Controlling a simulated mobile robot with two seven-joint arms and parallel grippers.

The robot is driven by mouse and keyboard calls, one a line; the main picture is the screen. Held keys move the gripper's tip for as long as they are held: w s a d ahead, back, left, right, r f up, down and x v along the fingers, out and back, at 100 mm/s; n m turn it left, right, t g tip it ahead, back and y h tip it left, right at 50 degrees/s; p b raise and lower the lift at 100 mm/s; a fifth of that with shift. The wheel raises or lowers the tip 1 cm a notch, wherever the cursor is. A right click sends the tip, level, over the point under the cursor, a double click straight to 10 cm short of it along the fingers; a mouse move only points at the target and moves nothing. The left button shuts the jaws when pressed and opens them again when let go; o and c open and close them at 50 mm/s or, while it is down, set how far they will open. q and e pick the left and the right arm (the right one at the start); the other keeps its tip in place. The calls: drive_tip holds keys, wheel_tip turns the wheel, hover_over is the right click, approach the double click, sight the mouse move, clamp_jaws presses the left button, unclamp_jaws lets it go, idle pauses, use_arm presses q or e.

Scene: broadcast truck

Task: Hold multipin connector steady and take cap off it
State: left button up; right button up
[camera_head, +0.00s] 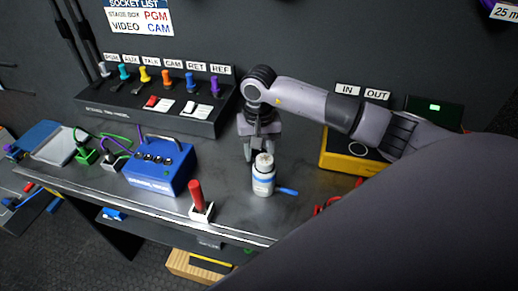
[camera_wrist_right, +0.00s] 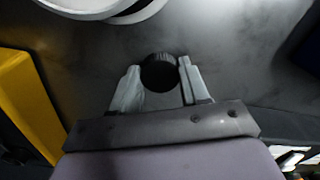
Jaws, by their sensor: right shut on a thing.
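My right gripper (camera_head: 251,152) points down over the table, just behind a white bottle. In the right wrist view its two fingers (camera_wrist_right: 159,68) stand on either side of a black, ribbed round piece (camera_wrist_right: 160,74), which looks like the cap, and it is shut on this piece. I cannot make out the multipin connector's body; in the head view the wrist and the bottle hide most of that spot. My left gripper is not in view.
The white bottle (camera_head: 263,181) with a blue band stands close in front of the right gripper. A red-handled tool (camera_head: 196,196) in a white base and a blue box (camera_head: 160,168) stand left. A yellow case (camera_head: 339,158) is right. A panel with coloured plugs (camera_head: 150,115) lies behind.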

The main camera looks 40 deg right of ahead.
sight(259, 153)
drive_tip(key=shift+f, duration=0.2)
drive_tip(key=o, duration=1.2)
drive_tip(key=shift+r, duration=0.1)
drive_tip(key=shift+r, duration=0.2)
wheel_tip(259, 153, up, 12)
drive_tip(key=shift+f+b, duration=0.1)
drive_tip(key=shift+b, duration=0.35)
